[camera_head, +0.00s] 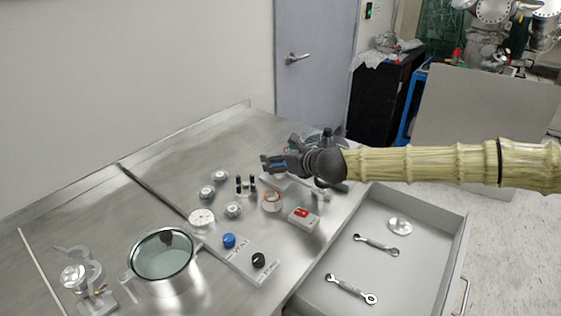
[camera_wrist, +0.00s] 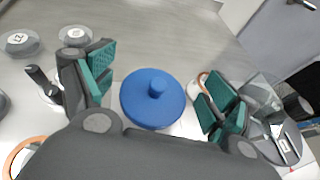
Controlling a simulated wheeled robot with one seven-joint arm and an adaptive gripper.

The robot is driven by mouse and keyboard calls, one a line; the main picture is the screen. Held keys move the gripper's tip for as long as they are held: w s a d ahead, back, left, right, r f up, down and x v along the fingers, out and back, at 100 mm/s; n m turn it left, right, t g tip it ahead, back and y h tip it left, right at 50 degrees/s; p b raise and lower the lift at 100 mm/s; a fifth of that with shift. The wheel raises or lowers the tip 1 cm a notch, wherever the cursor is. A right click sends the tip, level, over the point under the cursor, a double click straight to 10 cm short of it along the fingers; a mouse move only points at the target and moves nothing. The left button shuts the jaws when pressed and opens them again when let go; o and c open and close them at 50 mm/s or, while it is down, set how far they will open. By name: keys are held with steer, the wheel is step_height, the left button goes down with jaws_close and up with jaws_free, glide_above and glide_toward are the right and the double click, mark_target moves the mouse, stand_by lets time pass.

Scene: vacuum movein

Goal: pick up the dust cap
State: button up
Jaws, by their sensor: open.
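A round blue cap with a small knob in its middle, which I take for the dust cap (camera_wrist: 152,98), is in the centre of the wrist view. My gripper (camera_wrist: 153,92) is open, with one green-padded finger on each side of the cap and visible gaps to both. In the head view my gripper (camera_head: 272,163) is over the far right part of the metal bench, pointing left. Some blue shows at its fingertips there, but I cannot tell cap from pads. What supports the cap is hidden.
An open drawer (camera_head: 410,265) holds wrenches.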

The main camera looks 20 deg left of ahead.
steer(key=c, duration=0.7)
steer(key=shift+o, duration=0.2)
steer(key=shift+r, duration=1.6)
steer(key=shift+s+d+r+b, duration=0.1)
steer(key=shift+s+d+r, duration=0.85)
steer(key=shift+s, duration=1.5)
steer(key=shift+s+d+r+b, duration=0.1)
steer(key=shift+s+d+r, duration=0.6)
steer(key=shift+s+d, duration=1.15)
steer(key=shift+s+d+r+b, duration=0.1)
steer(key=shift+s+d+r, duration=0.6)
steer(key=shift+s, duration=2.3)
steer(key=shift+s+a, duration=0.1)
steer(key=shift+a, duration=0.05)
